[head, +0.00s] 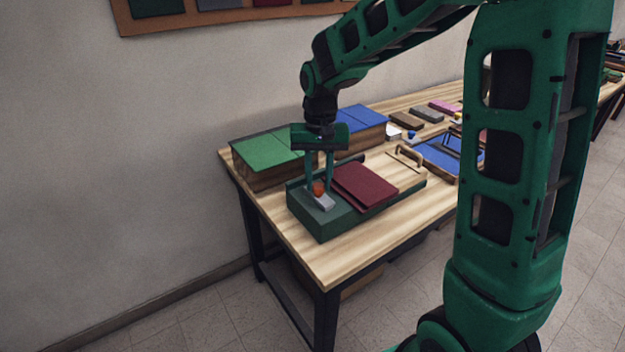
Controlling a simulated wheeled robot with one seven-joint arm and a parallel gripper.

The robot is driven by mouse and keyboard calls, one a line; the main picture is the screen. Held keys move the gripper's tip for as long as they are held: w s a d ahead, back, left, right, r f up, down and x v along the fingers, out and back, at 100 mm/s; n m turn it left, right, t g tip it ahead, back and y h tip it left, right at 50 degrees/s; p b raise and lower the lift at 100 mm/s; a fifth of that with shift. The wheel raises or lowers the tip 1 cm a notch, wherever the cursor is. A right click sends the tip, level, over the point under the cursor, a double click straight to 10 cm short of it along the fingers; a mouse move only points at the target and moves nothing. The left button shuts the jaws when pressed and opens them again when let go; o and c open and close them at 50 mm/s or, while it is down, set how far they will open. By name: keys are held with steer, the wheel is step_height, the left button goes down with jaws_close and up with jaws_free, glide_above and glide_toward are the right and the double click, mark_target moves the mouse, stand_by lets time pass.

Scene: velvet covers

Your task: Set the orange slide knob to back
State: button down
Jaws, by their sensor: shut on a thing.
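The orange slide knob (318,188) stands on a small light grey plate (324,203) at the left end of a dark green device (320,223) on the wooden table. My gripper (319,186) points straight down over it, with one finger on each side of the knob. The fingers are shut on the knob and partly hide it. A dark red panel (363,186) lies on the device just right of my gripper. The slot of the knob is too small to make out.
A box with a green top (266,151) and a box with a blue top (362,117) stand behind the device by the wall. A wooden board with a handle (408,156) and a blue tray (437,158) lie to the right. The table's front left corner (322,275) is bare.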

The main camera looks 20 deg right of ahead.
mark_target(317, 185)
steer(key=shift+a, duration=0.25)
steer(key=c, duration=1.4)
jaws_free()
steer(key=shift+a, duration=0.15)
steer(key=shift+r, duration=0.15)
step_height(317, 185, up, 10)
steer(key=shift+r, duration=0.25)
steer(key=s+d+f+m, duration=0.1)
steer(key=s+d+f, duration=0.1)
steer(key=s+d, duration=1.25)
steer(key=s+d+f, duration=0.1)
steer(key=s+f, duration=0.1)
steer(key=s, duration=0.5)
steer(key=s+d+f+m, duration=0.1)
steer(key=s+f, duration=0.2)
steer(key=s, duration=0.5)
